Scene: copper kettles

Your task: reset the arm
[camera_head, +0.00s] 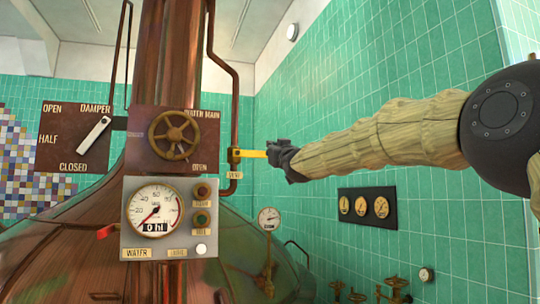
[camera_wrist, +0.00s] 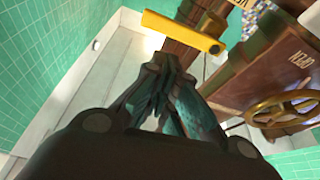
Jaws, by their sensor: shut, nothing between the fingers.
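My arm reaches in from the right of the head view. My gripper (camera_head: 280,150) is at its end, beside the yellow lever (camera_head: 250,153) on the copper pipe. In the wrist view my gripper (camera_wrist: 172,65) has its dark fingers together, with nothing between them. The yellow lever also shows in the wrist view (camera_wrist: 184,32), just beyond the fingertips. In the head view the gripper overlaps the lever's right end, and I cannot tell whether they touch.
A copper kettle (camera_head: 70,235) carries a damper plate (camera_head: 70,137) with a white lever, a brass handwheel (camera_head: 174,135) and a gauge panel (camera_head: 165,218). The green tiled wall stands behind my arm.

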